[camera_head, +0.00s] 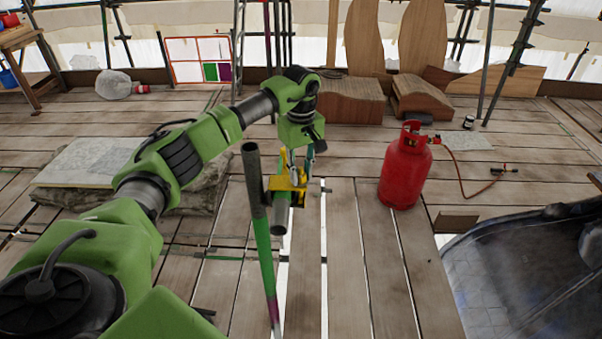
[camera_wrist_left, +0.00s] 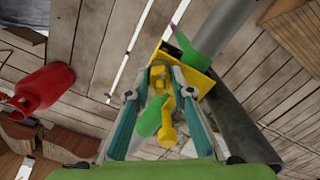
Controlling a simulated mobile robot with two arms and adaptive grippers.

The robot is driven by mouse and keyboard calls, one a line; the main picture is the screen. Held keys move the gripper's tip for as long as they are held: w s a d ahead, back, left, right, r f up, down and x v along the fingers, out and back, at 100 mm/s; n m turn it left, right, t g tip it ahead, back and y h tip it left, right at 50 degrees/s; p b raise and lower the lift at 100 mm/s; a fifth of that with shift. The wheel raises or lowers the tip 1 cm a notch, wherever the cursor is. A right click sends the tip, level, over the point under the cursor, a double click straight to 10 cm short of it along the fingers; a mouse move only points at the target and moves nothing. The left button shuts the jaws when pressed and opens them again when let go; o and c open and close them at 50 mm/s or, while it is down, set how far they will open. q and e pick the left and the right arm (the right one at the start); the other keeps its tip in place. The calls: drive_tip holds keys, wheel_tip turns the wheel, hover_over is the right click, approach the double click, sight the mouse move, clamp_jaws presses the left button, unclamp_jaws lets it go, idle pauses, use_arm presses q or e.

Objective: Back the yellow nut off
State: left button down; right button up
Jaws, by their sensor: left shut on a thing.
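The yellow nut (camera_wrist_left: 162,76) is at a yellow clamp (camera_wrist_left: 197,78), which joins grey and green scaffold tubes. In the head view the yellow clamp (camera_head: 287,184) sits against the upright tube (camera_head: 264,245), grey above and green below. A short grey tube (camera_head: 279,219) end points toward me there. My left gripper (camera_head: 296,161) reaches down onto the clamp from above. In the left wrist view its teal fingers close around the yellow nut, which partly hides behind the fingertips. A yellow arm with a rounded end (camera_wrist_left: 168,133) hangs between the fingers. My right gripper is not in view.
A red gas bottle (camera_head: 405,170) with a hose stands right of the clamp. A dark sheet-lined tub (camera_head: 530,265) is at lower right. Wooden blocks (camera_head: 345,98) lie behind, and a pale slab (camera_head: 90,160) lies left. The plank floor has narrow gaps.

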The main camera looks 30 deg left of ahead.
use_arm(q)
drive_tip(key=n, duration=0.3)
drive_tip(key=shift+n+b, duration=0.3)
drive_tip(key=n, duration=0.4)
drive_tip(key=shift+n, duration=0.3)
drive_tip(key=n, duration=0.4)
drive_tip(key=shift+n, duration=1.8)
drive_tip(key=shift+w+r, duration=0.1)
drive_tip(key=c, duration=1.8)
unclamp_jaws()
